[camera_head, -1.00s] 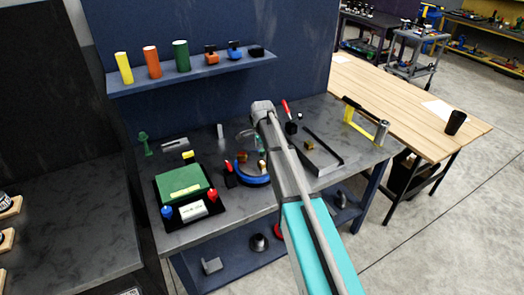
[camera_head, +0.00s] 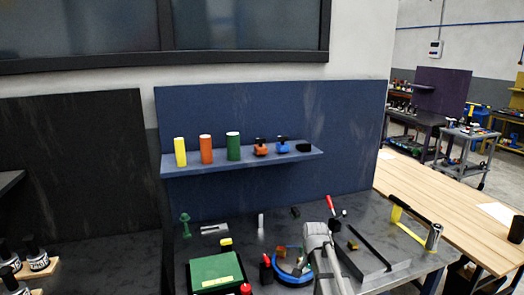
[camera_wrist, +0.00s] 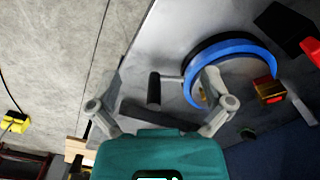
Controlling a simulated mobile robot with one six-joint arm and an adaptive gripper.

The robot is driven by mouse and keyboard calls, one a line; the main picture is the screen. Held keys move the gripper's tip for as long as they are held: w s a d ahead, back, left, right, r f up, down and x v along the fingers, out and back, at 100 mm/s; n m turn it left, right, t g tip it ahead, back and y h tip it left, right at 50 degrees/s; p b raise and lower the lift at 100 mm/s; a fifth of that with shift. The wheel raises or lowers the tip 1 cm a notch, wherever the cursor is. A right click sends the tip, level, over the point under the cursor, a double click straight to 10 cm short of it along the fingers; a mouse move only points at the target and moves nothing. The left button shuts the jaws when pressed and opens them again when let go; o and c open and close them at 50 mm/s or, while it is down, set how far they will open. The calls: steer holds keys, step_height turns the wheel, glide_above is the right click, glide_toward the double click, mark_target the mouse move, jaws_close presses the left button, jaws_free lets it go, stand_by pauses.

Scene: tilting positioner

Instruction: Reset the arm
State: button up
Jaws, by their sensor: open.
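My gripper (camera_wrist: 160,100) is open and empty in the wrist view, its two grey fingers spread apart above the dark workbench. The positioner, with a blue ring (camera_wrist: 232,50), lies beyond and around the right finger in that view. A dark cylindrical handle (camera_wrist: 154,88) shows between the fingers; I cannot tell any contact. In the head view, my arm rises from the bottom edge and hides part of the bench.
A green box (camera_head: 215,272) stands on the bench at left. A dark tray (camera_head: 375,262) and a yellow-framed tool (camera_head: 408,228) lie to the right. A wooden table (camera_head: 440,215) adjoins at right.

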steer(key=s+f+n+b, duration=0.1)
steer(key=s+n, duration=0.6)
steer(key=s, duration=0.8)
steer(key=shift+s+d+f+n, duration=0.15)
steer(key=shift+s+d+n, duration=0.15)
steer(key=shift+n, duration=0.1)
